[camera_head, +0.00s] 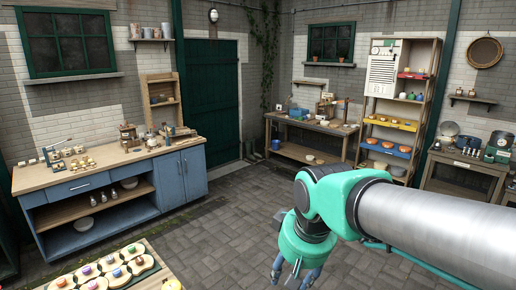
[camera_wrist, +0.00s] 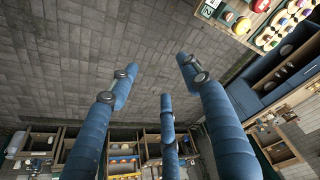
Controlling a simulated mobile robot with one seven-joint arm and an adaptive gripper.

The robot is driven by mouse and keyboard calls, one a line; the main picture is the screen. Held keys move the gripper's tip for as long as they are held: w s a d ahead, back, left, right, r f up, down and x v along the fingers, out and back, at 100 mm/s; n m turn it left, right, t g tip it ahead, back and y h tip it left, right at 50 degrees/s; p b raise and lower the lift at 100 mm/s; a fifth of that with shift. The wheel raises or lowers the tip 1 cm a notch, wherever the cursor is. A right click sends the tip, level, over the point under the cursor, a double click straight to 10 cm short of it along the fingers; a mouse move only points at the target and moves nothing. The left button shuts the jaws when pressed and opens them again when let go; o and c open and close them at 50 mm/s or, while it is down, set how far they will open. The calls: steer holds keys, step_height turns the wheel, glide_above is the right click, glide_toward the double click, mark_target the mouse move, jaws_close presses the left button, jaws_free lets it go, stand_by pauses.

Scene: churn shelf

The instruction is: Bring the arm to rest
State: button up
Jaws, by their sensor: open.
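My arm reaches in from the right of the head view, silver and green. My gripper (camera_head: 292,277) hangs from its end at the lower middle, over the paved floor. Its blue fingers are partly cut off by the picture's bottom edge. In the wrist view the blue fingers of my gripper (camera_wrist: 152,85) stand apart, with nothing between them but floor behind. It is open and empty, and touches nothing that I can see.
A wooden table (camera_head: 143,248) with several small coloured items stands at the lower left. A blue cabinet bench (camera_head: 180,185) is behind it. A workbench (camera_head: 312,128), a tall shelf (camera_head: 428,100) and another bench (camera_head: 463,170) line the back and right. The paved floor (camera_head: 215,225) between is clear.

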steer(key=s+d+f+m+t+h+b, duration=0.1)
steer(key=s+d+f+m+t+b, duration=0.1)
steer(key=s+d, duration=1.1)
steer(key=shift+s+d+f+m, duration=0.2)
steer(key=shift+s+f+m, duration=0.45)
steer(key=shift+m, duration=0.55)
steer(key=shift+w+r, duration=0.1)
steer(key=shift+w, duration=0.05)
stand_by(0.9)
